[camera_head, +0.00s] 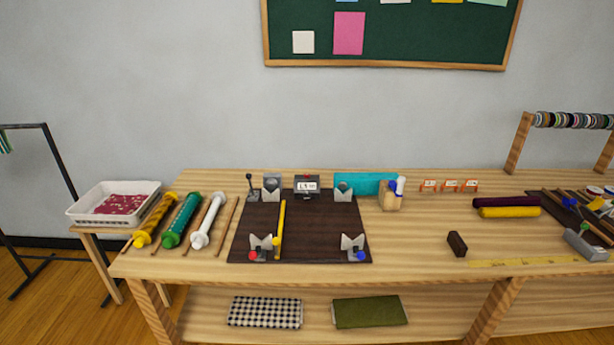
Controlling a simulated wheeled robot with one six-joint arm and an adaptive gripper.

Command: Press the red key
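A small red round key (253,255) sits at the front left of a dark brown board (310,225), on a small mount beside a grey V-shaped bracket (261,242). A matching blue round key (361,255) sits at the board's front right beside another grey bracket (352,242). A tiny red spot also shows on top of the dark display box (307,187) at the back of the board. A yellow rod (280,230) lies on the board just right of the left bracket. My gripper is not in view.
Yellow, green and white rolls (187,220) lie left of the board. A dark block (457,244) lies farther right. The table (415,240) between board and block is clear.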

